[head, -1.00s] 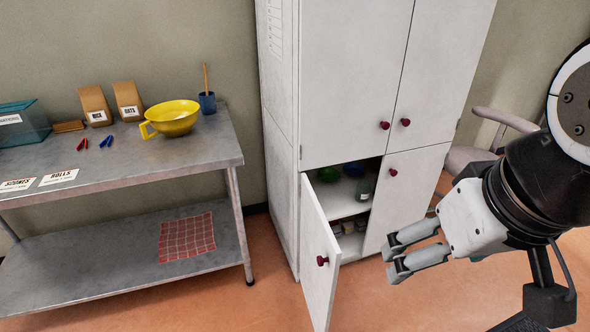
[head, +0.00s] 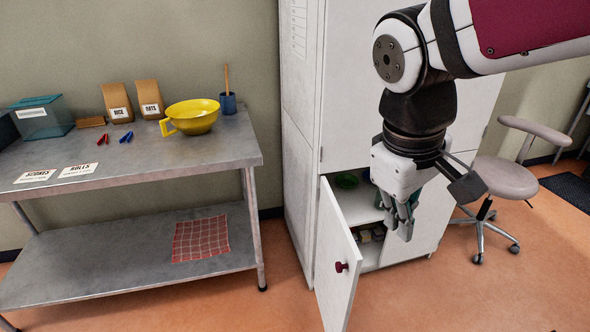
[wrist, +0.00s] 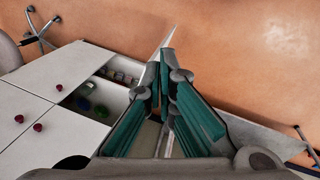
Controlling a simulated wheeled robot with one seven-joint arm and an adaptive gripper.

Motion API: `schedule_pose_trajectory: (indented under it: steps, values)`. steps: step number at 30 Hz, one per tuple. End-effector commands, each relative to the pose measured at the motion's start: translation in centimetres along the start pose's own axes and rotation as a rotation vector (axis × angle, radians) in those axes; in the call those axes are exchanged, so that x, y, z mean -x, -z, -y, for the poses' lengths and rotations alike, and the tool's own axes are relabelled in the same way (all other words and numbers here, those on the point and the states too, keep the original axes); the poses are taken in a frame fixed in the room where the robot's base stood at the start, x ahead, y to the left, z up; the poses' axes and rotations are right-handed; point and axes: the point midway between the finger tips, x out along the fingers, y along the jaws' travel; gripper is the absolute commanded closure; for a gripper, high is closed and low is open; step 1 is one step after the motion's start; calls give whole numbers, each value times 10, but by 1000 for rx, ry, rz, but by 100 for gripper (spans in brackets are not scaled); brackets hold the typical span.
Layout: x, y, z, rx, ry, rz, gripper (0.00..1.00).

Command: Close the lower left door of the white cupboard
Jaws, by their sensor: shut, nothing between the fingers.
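The white cupboard (head: 300,120) stands in the middle of the head view. Its lower left door (head: 335,262) stands open, swung out toward me, with a dark red knob (head: 341,267) on its outer face. In the wrist view the door (wrist: 158,52) shows as a thin edge beyond the fingertips. My gripper (head: 402,225) is shut and empty, pointing down in front of the cupboard, to the right of the open door. It also shows in the wrist view (wrist: 165,62). I cannot tell whether it touches the door. My arm hides the upper door knobs in the head view.
A steel table (head: 215,150) with a yellow bowl (head: 193,116) stands at the left. A wheeled stool (head: 503,178) stands at the right. The floor in front is clear.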

Motion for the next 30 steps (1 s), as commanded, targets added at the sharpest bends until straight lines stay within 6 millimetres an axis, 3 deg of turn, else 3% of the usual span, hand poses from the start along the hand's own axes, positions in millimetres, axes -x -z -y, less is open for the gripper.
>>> schedule_pose_trajectory:
  steps: [1, 10, 18, 24, 30]
  values:
    - [-15, 18, 1, 64, -10, 37, 100]
    - [-86, 108, 12, 439, -93, 223, 100]
    - [-170, 183, 46, 775, -168, 383, 100]
    - [-240, 227, 82, 1011, -224, 493, 100]
    - [-288, 249, 110, 1162, -263, 565, 100]
